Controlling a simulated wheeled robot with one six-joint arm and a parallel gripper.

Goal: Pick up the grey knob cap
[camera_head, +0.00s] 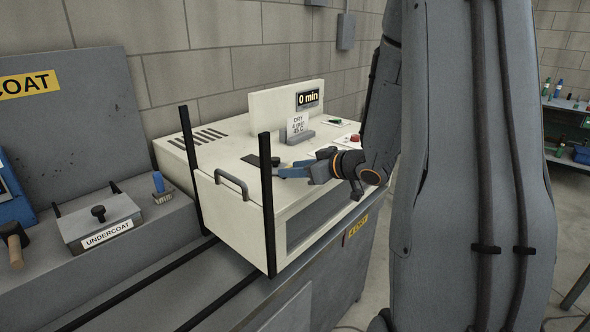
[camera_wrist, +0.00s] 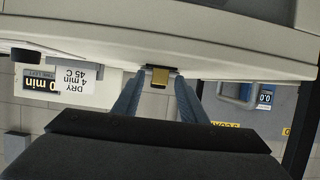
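My gripper (camera_head: 280,171) reaches in from the right, low over the top of the cream drying machine (camera_head: 228,172). In the wrist view its two blue fingers (camera_wrist: 159,82) are apart. In the head view a small dark knob-like piece (camera_head: 276,161) stands beside the fingertips, near a flat dark plate (camera_head: 250,160). I cannot make out a clearly grey knob cap in either view, and the fingers may hide part of it.
A sign (camera_head: 298,125) in a stand and an upright panel with a display (camera_head: 308,98) rise behind the gripper. Black posts (camera_head: 267,200) and a grey handle (camera_head: 232,184) stand at the machine's front left. An undercoat box (camera_head: 100,216) is further left.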

